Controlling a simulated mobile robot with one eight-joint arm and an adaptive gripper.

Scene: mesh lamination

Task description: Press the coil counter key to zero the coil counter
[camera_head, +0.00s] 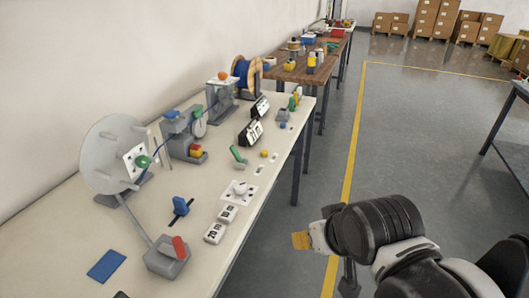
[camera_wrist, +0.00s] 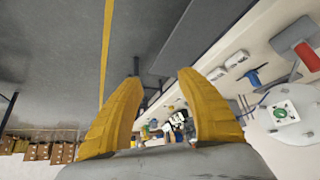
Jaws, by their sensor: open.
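My gripper (camera_head: 301,240) hangs over the aisle floor, in front of the table's long edge and apart from it. In the wrist view its two yellow fingers (camera_wrist: 160,76) stand wide apart with nothing between them. Two black boxes with pale display faces stand on the white table, a nearer one (camera_head: 251,132) and a farther one (camera_head: 261,107). A small yellow button (camera_head: 264,154) and a blue button (camera_head: 283,125) sit near them. I cannot tell which of these parts is the coil counter or its key; the labels are too small to read.
The white table (camera_head: 70,240) holds a large grey disc (camera_head: 104,155), a green lever (camera_head: 238,155), a white knob plate (camera_head: 238,192), a blue slider (camera_head: 181,206) and a red-handled grey block (camera_head: 168,260). A wooden table (camera_head: 290,72) stands beyond. The aisle floor (camera_head: 420,130) is clear.

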